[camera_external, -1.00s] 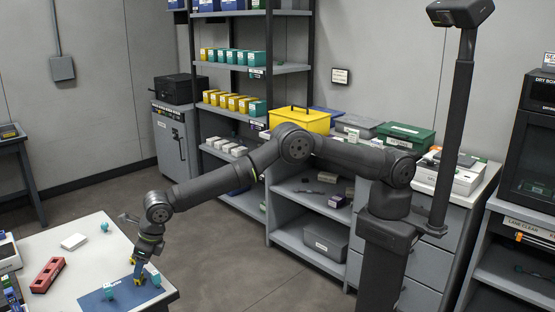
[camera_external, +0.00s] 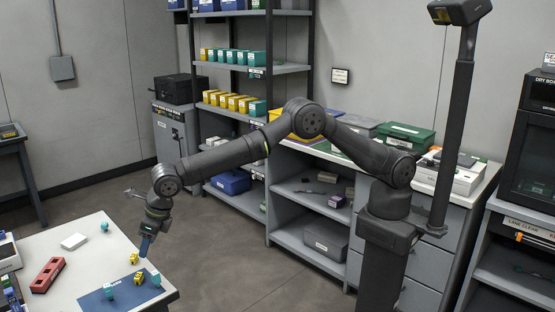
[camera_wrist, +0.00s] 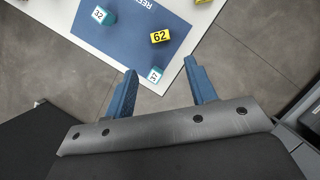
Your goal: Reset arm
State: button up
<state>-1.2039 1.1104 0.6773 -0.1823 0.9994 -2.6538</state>
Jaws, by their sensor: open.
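My gripper (camera_external: 147,246) is raised above the right corner of the white table (camera_external: 85,253), clear of the pieces on it. In the wrist view my gripper's two blue fingers (camera_wrist: 160,88) are spread apart with nothing between them. A blue mat (camera_external: 122,296) lies at the table's corner. On it are a yellow piece marked 62 (camera_wrist: 160,36) and teal pieces, one (camera_wrist: 103,15) at the upper left and one (camera_wrist: 154,75) near the mat's corner, just beyond the fingertips.
A red block (camera_external: 47,275), a white box (camera_external: 74,242) and a teal piece (camera_external: 105,227) stand farther left on the table. Shelves with bins (camera_external: 240,58) and a grey counter (camera_external: 318,205) stand behind my arm. The floor between is open.

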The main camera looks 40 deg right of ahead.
aim_at(139, 275)
jog(key=x, duration=1.2)
jog(key=shift+f, duration=0.15)
jog(key=shift+r, duration=0.2)
